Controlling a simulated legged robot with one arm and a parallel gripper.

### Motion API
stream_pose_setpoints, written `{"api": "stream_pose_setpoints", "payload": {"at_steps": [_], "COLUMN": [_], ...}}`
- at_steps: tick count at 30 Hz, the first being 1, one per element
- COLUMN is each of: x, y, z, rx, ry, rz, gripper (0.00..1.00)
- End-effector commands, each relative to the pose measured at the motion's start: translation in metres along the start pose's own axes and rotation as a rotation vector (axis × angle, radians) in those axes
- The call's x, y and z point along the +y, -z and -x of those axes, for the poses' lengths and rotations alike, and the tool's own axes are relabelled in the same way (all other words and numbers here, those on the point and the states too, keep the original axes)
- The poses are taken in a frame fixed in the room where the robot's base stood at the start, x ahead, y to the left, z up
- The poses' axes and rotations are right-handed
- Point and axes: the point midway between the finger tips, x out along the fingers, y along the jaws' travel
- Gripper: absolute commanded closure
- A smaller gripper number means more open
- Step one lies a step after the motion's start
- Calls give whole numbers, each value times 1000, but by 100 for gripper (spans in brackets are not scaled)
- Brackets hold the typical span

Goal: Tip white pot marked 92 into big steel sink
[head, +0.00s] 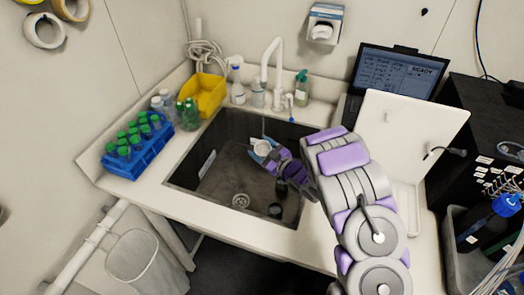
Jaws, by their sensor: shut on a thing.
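My gripper (268,150) reaches over the big steel sink (222,178) near its far right part. It is shut on a small white pot (262,148). The pot's round opening shows toward the camera, and it looks tilted. No number can be read on it at this size. My arm covers the sink's right side. I cannot tell whether anything has left the pot.
A blue rack (138,152) of green-capped tubes stands left of the sink. A yellow bin (204,95), several bottles (186,113) and a white faucet (270,62) line the back. A laptop (396,75) and open white lid (415,125) stand right.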

Motion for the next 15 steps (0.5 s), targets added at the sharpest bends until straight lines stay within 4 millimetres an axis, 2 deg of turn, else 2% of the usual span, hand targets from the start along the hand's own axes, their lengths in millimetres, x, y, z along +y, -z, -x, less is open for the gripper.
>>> {"api": "stream_pose_setpoints", "payload": {"at_steps": [15], "x": [-2], "y": [1], "z": [-2], "rx": [1], "ry": [1], "rz": [-28], "gripper": [67]}}
